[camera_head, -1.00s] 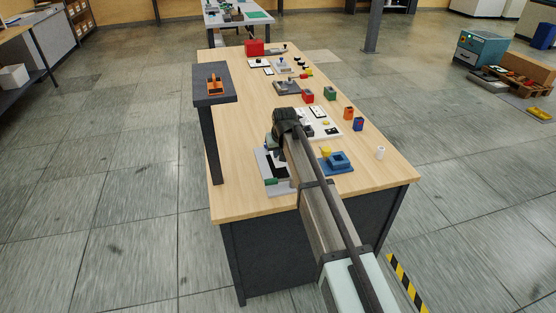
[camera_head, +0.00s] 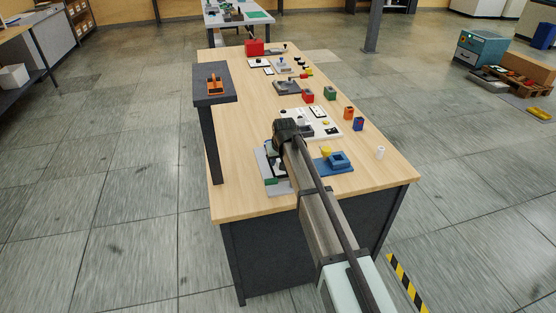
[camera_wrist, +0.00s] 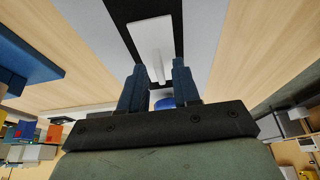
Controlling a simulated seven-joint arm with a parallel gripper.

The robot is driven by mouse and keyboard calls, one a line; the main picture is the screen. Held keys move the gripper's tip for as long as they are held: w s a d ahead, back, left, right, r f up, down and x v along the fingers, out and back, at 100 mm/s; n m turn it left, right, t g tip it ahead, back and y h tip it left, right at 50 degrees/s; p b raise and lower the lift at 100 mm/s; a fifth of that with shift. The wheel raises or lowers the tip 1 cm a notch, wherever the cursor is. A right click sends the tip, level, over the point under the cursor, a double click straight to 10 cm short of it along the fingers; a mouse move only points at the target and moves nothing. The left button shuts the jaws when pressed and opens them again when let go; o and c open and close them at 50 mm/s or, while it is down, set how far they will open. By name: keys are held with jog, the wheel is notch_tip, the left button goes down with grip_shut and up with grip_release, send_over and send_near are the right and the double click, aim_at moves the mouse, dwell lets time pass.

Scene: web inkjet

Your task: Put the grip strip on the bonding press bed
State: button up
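A grey base plate (camera_head: 261,165) with a dark strip stands on the near part of the table, partly hidden by my arm; it seems to be the bonding press. In the wrist view, a dark bed (camera_wrist: 122,22) runs along the grey plate, with a white rectangular piece (camera_wrist: 150,38) over it. A slim white post (camera_wrist: 158,68) on this piece points at my gripper (camera_wrist: 158,66); this may be the grip strip. My two fingers are apart, either side of the post's end, with gaps visible. A blue round part (camera_wrist: 165,103) shows between the fingers. My gripper's tips are hidden in the head view.
A raised dark shelf (camera_head: 214,84) with an orange item is at the left. Several small blocks and plates lie farther back. The table's left middle is clear.

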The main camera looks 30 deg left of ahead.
jog(key=shift+r, duration=0.1)
jog(key=v, duration=1.2)
